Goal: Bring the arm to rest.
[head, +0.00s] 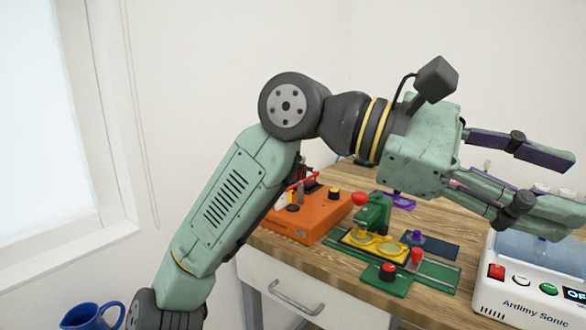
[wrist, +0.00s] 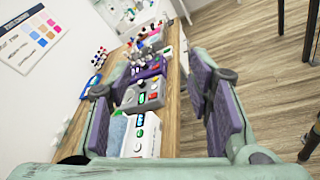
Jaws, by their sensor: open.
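My gripper (head: 572,188) is raised above the right part of the wooden workbench (head: 330,181) in the head view. Its two fingers are spread apart and nothing shows between them. My arm rises from the lower left, bends at a high elbow, and reaches right. In the wrist view my gripper (wrist: 148,88) shows two purple-padded fingers wide apart, with the bench and its devices below and beyond them. The arm and fingers hide part of the bench in the head view.
A white device marked "Ardimy Sonic" (head: 525,306) stands under the fingers. A green stand with yellow trays (head: 372,215) and an orange box (head: 305,222) are left of it. A blue jug (head: 90,318) is at lower left. Open floor (wrist: 255,50) lies right of the bench in the wrist view.

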